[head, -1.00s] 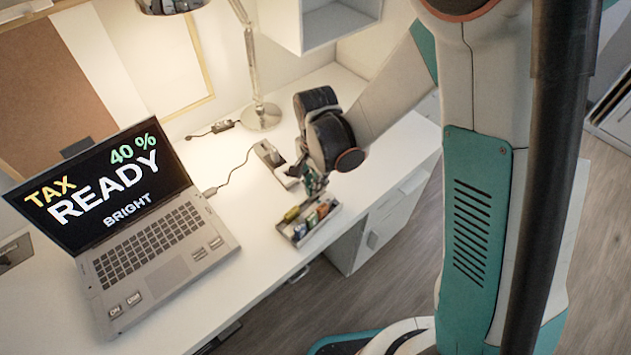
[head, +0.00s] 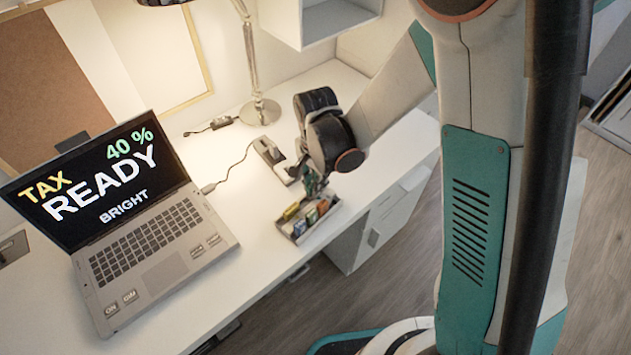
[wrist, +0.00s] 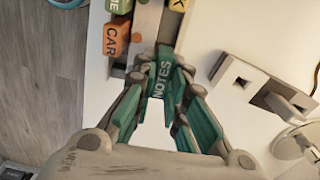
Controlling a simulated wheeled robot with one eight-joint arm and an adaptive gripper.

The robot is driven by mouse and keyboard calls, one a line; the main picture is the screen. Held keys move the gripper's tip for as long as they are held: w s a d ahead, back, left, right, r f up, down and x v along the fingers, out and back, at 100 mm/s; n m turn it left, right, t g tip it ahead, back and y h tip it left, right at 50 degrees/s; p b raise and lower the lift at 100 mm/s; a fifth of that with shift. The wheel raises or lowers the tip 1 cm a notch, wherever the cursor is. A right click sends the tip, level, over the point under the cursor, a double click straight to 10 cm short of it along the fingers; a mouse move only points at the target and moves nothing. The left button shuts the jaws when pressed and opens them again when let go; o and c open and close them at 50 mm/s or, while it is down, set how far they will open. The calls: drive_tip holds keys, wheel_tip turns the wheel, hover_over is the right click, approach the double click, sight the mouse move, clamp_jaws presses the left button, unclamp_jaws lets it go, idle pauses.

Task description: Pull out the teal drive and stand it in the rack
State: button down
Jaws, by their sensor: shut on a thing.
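The teal drive, marked NOTES (wrist: 161,80), sits between the teal fingers of my gripper (wrist: 164,68) in the wrist view. The gripper is shut on it. In the head view my gripper (head: 313,187) points down at the back end of the grey rack (head: 300,238), and its fingers largely hide the drive. In the wrist view the drive is close to the rack's edge; I cannot tell whether it touches the rack. The rack holds several coloured drives, among them an orange one marked CAR (wrist: 115,40) and a yellow one (wrist: 177,4).
A white dock (wrist: 240,80) with a cable lies behind the gripper; it also shows in the head view (head: 271,157). A laptop (head: 150,240) reading "TAX READY" stands at left. A lamp base (head: 261,112) is behind. The desk's front edge is close to the rack.

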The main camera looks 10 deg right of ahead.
drive_tip(key=shift+f+b, duration=0.65)
drive_tip(key=shift+f, duration=0.2)
drive_tip(key=c, duration=1.5)
unclamp_jaws()
drive_tip(key=shift+c, duration=0.2)
drive_tip(key=shift+r, duration=0.15)
wheel_tip(320, 180, up, 12)
drive_tip(key=shift+f, duration=0.1)
